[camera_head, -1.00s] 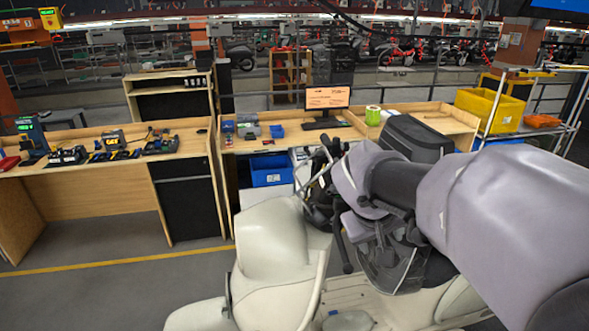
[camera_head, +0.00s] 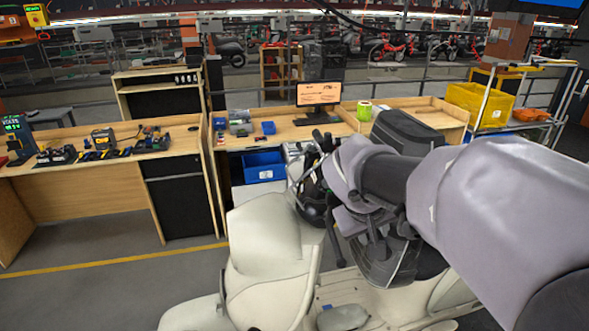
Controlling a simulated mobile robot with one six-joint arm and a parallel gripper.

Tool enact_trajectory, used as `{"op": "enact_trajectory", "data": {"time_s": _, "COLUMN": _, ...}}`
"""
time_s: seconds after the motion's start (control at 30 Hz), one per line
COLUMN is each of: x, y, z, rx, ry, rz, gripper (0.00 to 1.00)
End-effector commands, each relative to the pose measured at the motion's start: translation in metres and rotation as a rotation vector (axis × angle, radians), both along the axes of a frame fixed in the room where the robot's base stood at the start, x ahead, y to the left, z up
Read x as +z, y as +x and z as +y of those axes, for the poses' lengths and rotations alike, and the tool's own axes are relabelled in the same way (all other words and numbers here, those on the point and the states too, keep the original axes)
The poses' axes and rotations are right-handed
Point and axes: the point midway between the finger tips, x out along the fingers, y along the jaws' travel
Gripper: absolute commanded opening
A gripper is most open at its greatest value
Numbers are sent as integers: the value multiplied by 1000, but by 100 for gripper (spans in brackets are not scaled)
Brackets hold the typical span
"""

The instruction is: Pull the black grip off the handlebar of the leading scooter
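The leading scooter (camera_head: 262,255) is cream-coloured and stands in the lower middle of the head view, partly behind my arm. Its dark handlebar area (camera_head: 312,183) shows just left of my wrist, with thin levers or cables sticking up. A slim black bar (camera_head: 335,244) slants down below it; I cannot tell whether this is the black grip. My gripper (camera_head: 345,215) is at the handlebar, at the end of my grey-covered arm. Its fingers merge with the dark parts there, so their opening and any contact with the grip cannot be made out.
Wooden workbenches (camera_head: 85,190) with tools stand behind the scooter. A monitor (camera_head: 318,95), a blue bin (camera_head: 264,167) and a black box-like shape (camera_head: 405,132) are beyond the handlebar. A yellow crate (camera_head: 480,104) is at the right. Grey floor is clear at the lower left.

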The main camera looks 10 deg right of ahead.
Motion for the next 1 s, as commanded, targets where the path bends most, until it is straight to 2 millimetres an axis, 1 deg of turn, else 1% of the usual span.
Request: {"op": "enact_trajectory", "data": {"time_s": 1.0, "x": -2, "y": -14, "z": 1, "rx": -3, "ry": 3, "rz": 6, "gripper": 0}}
